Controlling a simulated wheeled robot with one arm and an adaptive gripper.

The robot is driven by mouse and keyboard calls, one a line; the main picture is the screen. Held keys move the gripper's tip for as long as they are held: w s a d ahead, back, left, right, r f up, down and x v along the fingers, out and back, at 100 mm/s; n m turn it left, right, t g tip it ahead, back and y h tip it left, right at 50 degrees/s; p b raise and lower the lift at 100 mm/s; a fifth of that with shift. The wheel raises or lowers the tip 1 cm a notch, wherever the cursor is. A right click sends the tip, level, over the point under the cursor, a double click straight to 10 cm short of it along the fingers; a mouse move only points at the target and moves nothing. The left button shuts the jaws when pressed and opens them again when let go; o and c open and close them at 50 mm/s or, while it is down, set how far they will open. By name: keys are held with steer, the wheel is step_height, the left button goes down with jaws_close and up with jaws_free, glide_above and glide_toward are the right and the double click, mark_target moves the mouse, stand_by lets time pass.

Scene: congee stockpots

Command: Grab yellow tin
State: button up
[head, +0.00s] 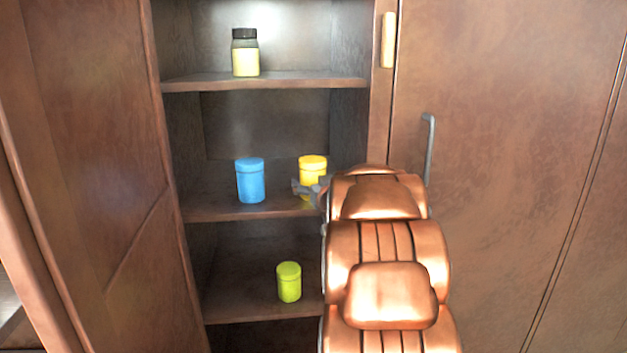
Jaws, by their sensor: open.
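The yellow tin (313,166) stands upright on the middle shelf of the open cabinet, towards its right side. My gripper (303,188) is at the front of the yellow tin, low against it in the picture. It is small and dark and covers part of the tin's lower side. The gripper is open, and whether its fingers touch or surround the tin cannot be told. My copper-coloured arm comes up from the lower right and hides the right end of the middle shelf.
A blue tin (250,181) stands left of the yellow tin on the same shelf (215,207). A green tin (289,283) is on the shelf below. A dark-lidded jar (245,55) is on the top shelf. An open door (85,150) is at left, a closed door (510,130) at right.

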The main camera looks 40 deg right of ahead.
steer(key=shift+w+d, duration=0.15)
steer(key=shift+w, duration=0.2)
steer(key=shift+c, duration=0.2)
steer(key=c, duration=1.4)
steer(key=shift+r, duration=0.15)
